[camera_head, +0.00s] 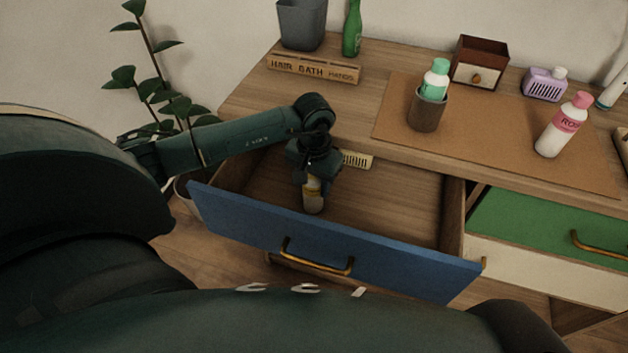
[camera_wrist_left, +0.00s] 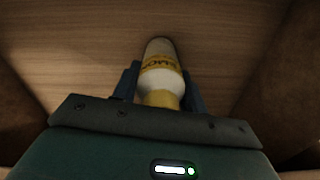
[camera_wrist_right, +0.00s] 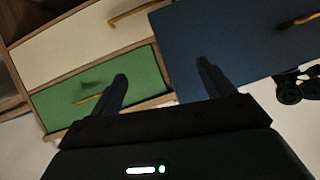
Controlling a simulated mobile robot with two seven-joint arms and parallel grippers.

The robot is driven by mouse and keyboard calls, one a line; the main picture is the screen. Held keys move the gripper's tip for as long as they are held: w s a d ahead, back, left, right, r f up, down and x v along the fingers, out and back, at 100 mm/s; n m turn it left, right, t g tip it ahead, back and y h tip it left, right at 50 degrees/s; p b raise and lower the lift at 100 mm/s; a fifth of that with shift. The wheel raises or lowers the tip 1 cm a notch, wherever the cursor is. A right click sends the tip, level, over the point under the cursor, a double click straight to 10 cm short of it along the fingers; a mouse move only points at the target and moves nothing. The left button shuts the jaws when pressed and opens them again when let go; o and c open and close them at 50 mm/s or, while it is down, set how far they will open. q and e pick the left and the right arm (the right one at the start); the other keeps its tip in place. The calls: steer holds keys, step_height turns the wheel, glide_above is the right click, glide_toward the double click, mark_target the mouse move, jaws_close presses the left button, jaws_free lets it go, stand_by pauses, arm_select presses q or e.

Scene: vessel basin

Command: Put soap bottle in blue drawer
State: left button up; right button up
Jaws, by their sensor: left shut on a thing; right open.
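The blue drawer (camera_head: 400,264) is pulled open, with its wooden inside showing in the head view. My left gripper (camera_head: 312,178) is inside the drawer space, pointing down and shut on the soap bottle (camera_head: 313,200). The bottle is white with a yellow band and yellow top; it also shows between the fingers in the left wrist view (camera_wrist_left: 160,72). It is over the drawer floor; I cannot tell whether it touches it. My right gripper (camera_wrist_right: 162,82) is open and empty in the right wrist view, outside the drawer fronts. It is not visible in the head view.
A pale slotted block (camera_head: 357,160) lies in the drawer behind the gripper. A green drawer (camera_head: 540,228) is at right.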

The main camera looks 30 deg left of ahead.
arm_select(q)
steer(key=o, duration=0.6)
steer(key=shift+f+b, duration=0.15)
steer(key=shift+b, duration=0.15)
steer(key=o, duration=0.5)
step_height(320, 180, up, 12)
steer(key=shift+r, duration=0.25)
